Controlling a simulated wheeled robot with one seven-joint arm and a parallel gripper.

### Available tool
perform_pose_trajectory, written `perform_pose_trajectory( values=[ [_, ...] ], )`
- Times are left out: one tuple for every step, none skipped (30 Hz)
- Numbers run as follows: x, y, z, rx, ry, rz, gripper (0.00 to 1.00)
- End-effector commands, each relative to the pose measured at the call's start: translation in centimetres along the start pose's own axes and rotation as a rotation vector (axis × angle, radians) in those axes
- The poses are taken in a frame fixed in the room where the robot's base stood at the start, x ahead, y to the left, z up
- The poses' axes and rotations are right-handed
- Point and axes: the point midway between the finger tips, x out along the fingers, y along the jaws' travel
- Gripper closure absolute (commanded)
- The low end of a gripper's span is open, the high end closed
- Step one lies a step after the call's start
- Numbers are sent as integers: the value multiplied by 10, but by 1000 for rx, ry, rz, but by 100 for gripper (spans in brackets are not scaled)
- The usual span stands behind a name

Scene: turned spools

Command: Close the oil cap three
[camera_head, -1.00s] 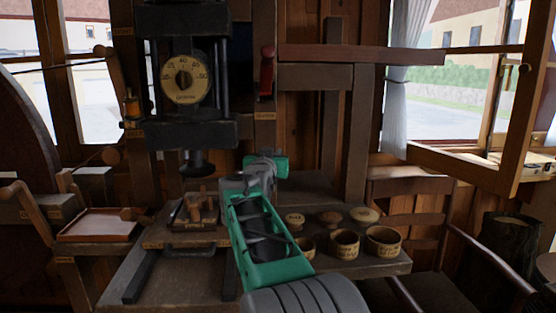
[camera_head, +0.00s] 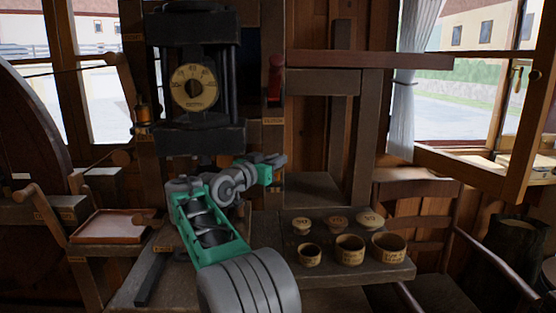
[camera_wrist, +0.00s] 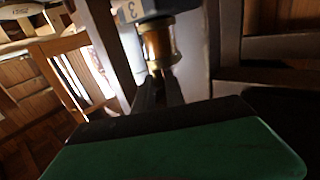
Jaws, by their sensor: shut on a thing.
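In the wrist view, a pale grey-blue piece marked 3 (camera_wrist: 140,10) sits at the top, with an amber-and-brass oil cap (camera_wrist: 159,45) directly below it. The dark fingers of my gripper (camera_wrist: 158,82) come together at the narrow lower end of the brass part and are shut on it. The exact contact is dark and partly hidden by the fingers. In the head view, my gripper (camera_head: 281,159) points right, in front of the bench's back post and below the red handle (camera_head: 275,80). The cap cannot be made out there.
The black press with a round dial (camera_head: 194,87) stands behind my arm. Several small round cups and lids (camera_head: 349,249) stand on the bench at right. A shallow tray (camera_head: 100,228) is at left. A chair (camera_head: 420,215) is at right.

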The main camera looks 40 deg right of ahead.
Motion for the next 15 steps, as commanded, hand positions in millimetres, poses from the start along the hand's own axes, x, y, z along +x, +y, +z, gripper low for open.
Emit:
perform_pose_trajectory(
  values=[
    [0, 0, 0, 1, 1, -1, 100],
    [0, 0, 0, 1, 1, -1, 100],
    [0, 0, -1, 1, 1, -1, 100],
    [0, 0, -1, 1, 1, -2, 100],
    [0, 0, -1, 1, 1, -2, 100],
    [0, 0, -1, 1, 2, -2, 84],
    [0, 0, -1, 1, 2, -2, 81],
    [0, 0, -1, 1, 2, -2, 79],
    [0, 0, -1, 1, 1, -2, 75],
    [0, 0, -1, 1, 1, -2, 73],
    [0, 0, -1, 1, 1, -2, 70],
    [0, -1, -1, 1, 1, -3, 67],
    [0, -1, -1, 0, 1, -3, 65],
    [0, -1, 0, 0, 1, -3, 63],
    [-1, -1, 0, 0, 1, -3, 63]
  ],
)
